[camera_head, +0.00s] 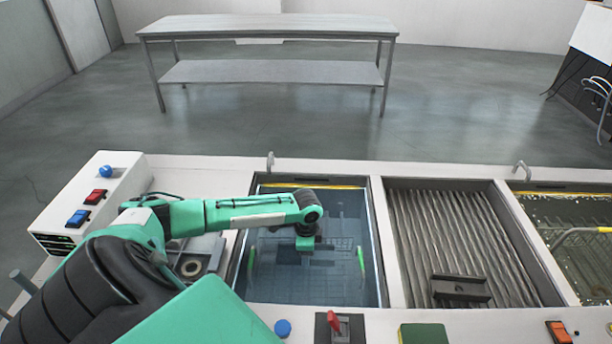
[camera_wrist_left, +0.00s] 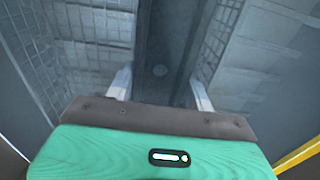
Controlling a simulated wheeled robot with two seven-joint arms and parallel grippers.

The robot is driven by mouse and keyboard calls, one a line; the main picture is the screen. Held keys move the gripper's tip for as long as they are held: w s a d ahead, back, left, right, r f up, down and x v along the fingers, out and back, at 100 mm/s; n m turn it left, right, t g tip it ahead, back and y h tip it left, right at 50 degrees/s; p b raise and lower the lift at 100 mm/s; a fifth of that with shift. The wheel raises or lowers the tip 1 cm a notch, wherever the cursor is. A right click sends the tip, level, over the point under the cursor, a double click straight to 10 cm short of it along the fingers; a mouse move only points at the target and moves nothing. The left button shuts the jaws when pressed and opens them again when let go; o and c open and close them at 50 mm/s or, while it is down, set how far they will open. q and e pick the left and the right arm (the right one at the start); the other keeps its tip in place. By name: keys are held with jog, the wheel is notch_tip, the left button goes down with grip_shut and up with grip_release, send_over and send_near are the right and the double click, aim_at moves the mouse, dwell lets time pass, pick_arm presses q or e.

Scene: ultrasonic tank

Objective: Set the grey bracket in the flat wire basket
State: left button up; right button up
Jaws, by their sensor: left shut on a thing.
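My left gripper (camera_head: 306,243) points down into the blue-tinted left tank. In the left wrist view its two pale fingers (camera_wrist_left: 160,88) are shut on a dark grey channel-shaped piece, the grey bracket (camera_wrist_left: 165,40), with a round mark in its middle. My right gripper is not in view.
The middle tank (camera_head: 425,225) has a ribbed bottom and holds another dark bracket-like piece (camera_head: 460,290). A control box (camera_head: 95,200) with buttons stands at the left. An empty metal table (camera_head: 270,27) stands behind.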

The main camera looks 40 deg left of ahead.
pick_arm(q)
jog(key=shift+f, duration=2.55)
jog(key=o, duration=1.3)
jog(key=shift+f, duration=0.1)
notch_tip(320, 180, up, 12)
jog(key=shift+r+b, duration=0.15)
jog(key=shift+b, duration=0.35)
jog(key=shift+r, duration=0.1)
